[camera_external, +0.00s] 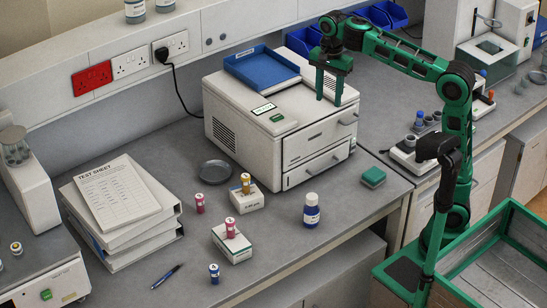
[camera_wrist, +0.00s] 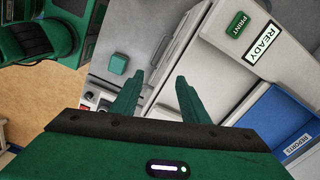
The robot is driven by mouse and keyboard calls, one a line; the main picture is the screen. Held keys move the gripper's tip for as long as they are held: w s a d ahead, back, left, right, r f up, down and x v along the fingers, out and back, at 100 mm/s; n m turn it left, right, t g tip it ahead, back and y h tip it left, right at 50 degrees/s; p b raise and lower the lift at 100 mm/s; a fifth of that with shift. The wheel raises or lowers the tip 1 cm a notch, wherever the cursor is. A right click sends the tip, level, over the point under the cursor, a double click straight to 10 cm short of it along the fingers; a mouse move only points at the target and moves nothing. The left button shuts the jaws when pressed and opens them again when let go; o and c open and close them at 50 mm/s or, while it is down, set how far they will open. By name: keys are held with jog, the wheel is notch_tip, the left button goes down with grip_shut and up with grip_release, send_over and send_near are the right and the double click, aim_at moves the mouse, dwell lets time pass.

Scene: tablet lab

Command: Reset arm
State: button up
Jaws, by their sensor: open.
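My green arm reaches in from the right in the external view. My gripper (camera_external: 329,88) points down just in front of the top right part of the white machine (camera_external: 246,128), near the blue tray (camera_external: 262,67) on its top. In the wrist view, my gripper (camera_wrist: 155,92) has its two green fingers apart with nothing between them. Below them the machine's drawer fronts, its READY display (camera_wrist: 263,44) and the green PRINT button (camera_wrist: 237,25) show. Whether the fingers touch the machine cannot be told.
Binders with a test sheet (camera_external: 118,195) lie at the left. A green-framed bin (camera_external: 483,262) is at the lower right.

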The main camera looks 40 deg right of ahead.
jog(key=shift+n, duration=0.5)
jog(key=d+f, duration=0.1)
jog(key=d, duration=0.2)
jog(key=s+d+f, duration=0.1)
jog(key=d+f, duration=0.1)
jog(key=d, duration=0.1)
jog(key=d+f, duration=0.1)
jog(key=d, duration=0.2)
jog(key=shift+s+d+f, duration=0.2)
jog(key=shift+d, duration=0.1)
jog(key=s+d+f+n, duration=0.2)
jog(key=s+d+f, duration=0.4)
jog(key=d, duration=0.5)
jog(key=s+d+f+n, duration=0.2)
jog(key=s+d+f, duration=0.2)
jog(key=s+f, duration=0.4)
jog(key=s+d+f+n, duration=0.2)
jog(key=s+d+f, duration=0.2)
jog(key=s+f, duration=0.4)
jog(key=s, duration=0.3)
jog(key=shift+s+d+f+n, duration=0.15)
jog(key=shift+s+d+n, duration=0.05)
jog(key=shift+s+n, duration=0.1)
